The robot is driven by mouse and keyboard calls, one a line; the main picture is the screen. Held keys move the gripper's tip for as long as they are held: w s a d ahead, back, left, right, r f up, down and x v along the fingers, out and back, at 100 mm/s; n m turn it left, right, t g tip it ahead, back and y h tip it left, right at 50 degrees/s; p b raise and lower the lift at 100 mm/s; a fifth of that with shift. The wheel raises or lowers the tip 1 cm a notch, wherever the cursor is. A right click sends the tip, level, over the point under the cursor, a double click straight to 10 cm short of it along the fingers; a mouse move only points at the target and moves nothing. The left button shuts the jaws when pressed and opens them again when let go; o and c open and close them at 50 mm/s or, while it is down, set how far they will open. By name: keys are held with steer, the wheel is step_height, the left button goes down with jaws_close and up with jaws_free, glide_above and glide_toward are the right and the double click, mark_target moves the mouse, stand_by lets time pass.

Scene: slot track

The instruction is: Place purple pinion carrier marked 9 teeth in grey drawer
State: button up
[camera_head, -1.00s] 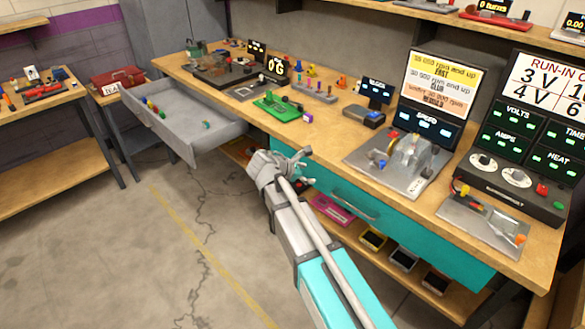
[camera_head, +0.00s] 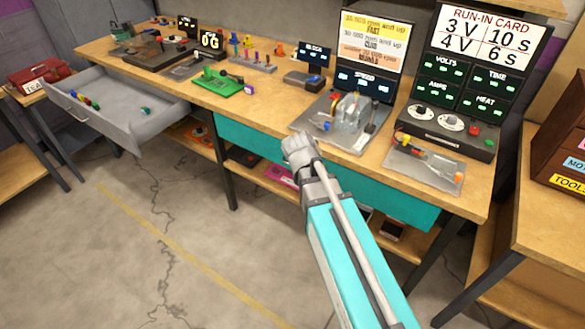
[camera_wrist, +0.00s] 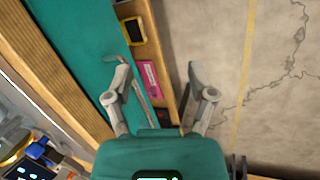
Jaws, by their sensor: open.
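The grey drawer (camera_head: 158,124) stands pulled out at the bench's left end in the head view, with several small coloured parts inside. A small purple piece (camera_head: 249,89) lies on the bench right of the green board. I cannot read any tooth marking, so I cannot tell whether it is the 9-tooth pinion carrier. My gripper (camera_head: 298,145) is in front of the bench's teal drawer, right of the grey drawer, its fingers hard to make out there. In the wrist view my gripper (camera_wrist: 158,75) is open and empty, above the floor and lower shelf.
The green board (camera_head: 216,84) and a rack of coloured pieces (camera_head: 252,62) stand on the bench. A clear-domed speed machine (camera_head: 354,116) stands near the front edge. The teal drawer (camera_head: 395,205) appears shut. Open floor (camera_head: 110,240) lies in front.

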steer(key=s+d+f+m+g+y, duration=0.1)
steer(key=s+d+m+y, duration=0.2)
steer(key=s+m, duration=0.4)
steer(key=shift+s+d+m+y, duration=0.15)
steer(key=shift+d+m+y, duration=0.25)
steer(key=shift+d, duration=0.15)
steer(key=shift+c, duration=1)
